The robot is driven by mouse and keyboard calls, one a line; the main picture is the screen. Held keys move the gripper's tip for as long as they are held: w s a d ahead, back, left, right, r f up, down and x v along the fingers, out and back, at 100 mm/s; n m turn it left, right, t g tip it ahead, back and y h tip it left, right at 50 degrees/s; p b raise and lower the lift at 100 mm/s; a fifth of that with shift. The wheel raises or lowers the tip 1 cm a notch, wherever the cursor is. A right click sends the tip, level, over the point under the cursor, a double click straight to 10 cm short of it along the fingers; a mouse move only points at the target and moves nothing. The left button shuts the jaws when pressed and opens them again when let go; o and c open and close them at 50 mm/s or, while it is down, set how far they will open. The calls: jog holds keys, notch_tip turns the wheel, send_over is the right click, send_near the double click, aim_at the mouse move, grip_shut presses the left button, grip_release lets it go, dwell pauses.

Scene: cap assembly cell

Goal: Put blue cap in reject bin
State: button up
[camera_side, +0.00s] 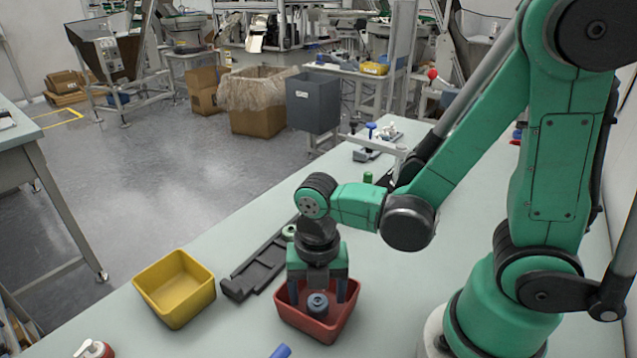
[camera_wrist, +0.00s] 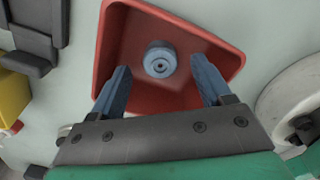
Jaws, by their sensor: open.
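The blue cap (camera_side: 318,304) lies inside the red bin (camera_side: 303,328). In the wrist view the cap (camera_wrist: 160,60) is a round blue-grey piece with a hole in its middle, resting on the floor of the red bin (camera_wrist: 112,30). My gripper (camera_side: 320,290) is over the red bin, pointing down. In the wrist view its two blue fingers (camera_wrist: 160,82) are spread wide, with nothing between them touching the cap. Which bin is the reject bin is not labelled in view.
A yellow bin (camera_side: 172,312) stands to the left on the table. A black rail (camera_side: 255,272) lies between the two bins, with a pale green ring piece (camera_side: 289,231) at its far end. A blue item (camera_side: 281,351) and a red-and-white item (camera_side: 93,349) are at the front edge.

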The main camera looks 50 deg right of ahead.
aim_at(317, 294)
notch_tip(317, 294, up, 11)
jog(key=w+d+m+t, duration=0.2)
jog(key=m+t, duration=0.1)
jog(key=m, duration=1)
jog(key=w+d+m+t, duration=0.2)
jog(key=d+m+t, duration=0.1)
jog(key=m, duration=0.9)
jog(key=shift+r+m+t, duration=0.2)
jog(key=shift+m+t, duration=0.2)
jog(key=shift+t, duration=0.2)
